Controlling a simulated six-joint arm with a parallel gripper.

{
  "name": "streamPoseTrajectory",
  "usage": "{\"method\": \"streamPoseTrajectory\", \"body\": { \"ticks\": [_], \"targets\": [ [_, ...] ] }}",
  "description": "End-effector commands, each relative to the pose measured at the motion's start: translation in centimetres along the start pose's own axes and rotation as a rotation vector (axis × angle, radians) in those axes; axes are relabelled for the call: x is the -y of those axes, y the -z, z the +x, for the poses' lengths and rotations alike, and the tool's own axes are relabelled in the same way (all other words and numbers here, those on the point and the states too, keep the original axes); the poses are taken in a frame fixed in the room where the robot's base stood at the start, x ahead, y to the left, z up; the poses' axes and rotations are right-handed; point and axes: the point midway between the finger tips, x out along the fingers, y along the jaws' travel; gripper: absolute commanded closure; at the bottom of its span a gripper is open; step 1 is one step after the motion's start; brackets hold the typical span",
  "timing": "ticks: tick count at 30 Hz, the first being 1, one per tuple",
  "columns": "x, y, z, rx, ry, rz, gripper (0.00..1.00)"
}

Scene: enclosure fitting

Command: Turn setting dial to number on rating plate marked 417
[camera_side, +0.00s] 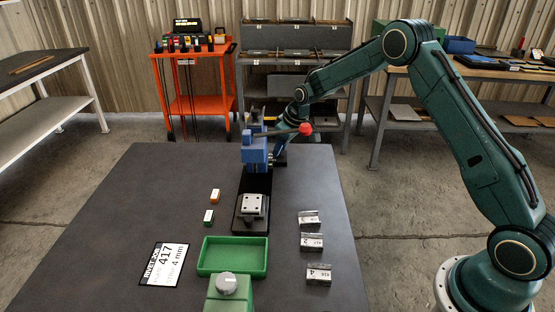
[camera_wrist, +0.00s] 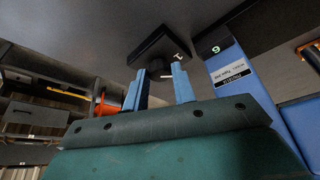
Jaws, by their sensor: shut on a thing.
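The rating plate (camera_side: 165,264) lies flat at the table's front left and reads 417, with 4 mm below. A blue machine (camera_side: 255,150) with a red-knobbed lever (camera_side: 305,128) stands at the table's back. In the side view my gripper (camera_side: 288,132) is beside this machine, partly hidden. In the wrist view its two blue fingers (camera_wrist: 160,75) close on a dark piece (camera_wrist: 160,46) with a white mark; I cannot tell for certain that it is the setting dial. A label with a 9 or 6 (camera_wrist: 216,49) is on the blue column to the right. A grey knob (camera_side: 226,283) tops a green box in front.
A green tray (camera_side: 233,273) stands before the machine's black base (camera_side: 240,222). The table's back left is clear.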

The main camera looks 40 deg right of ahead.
Motion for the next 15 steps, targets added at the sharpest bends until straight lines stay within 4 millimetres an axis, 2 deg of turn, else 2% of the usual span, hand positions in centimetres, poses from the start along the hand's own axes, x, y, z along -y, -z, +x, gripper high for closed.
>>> {"method": "streamPoseTrajectory", "body": {
  "ticks": [6,15],
  "targets": [
    [0.25,0.05,0.03,-0.002,-0.046,0.112,0.96],
    [0.19,0.05,0.03,-0.003,-0.052,0.127,0.96]
  ]
}}
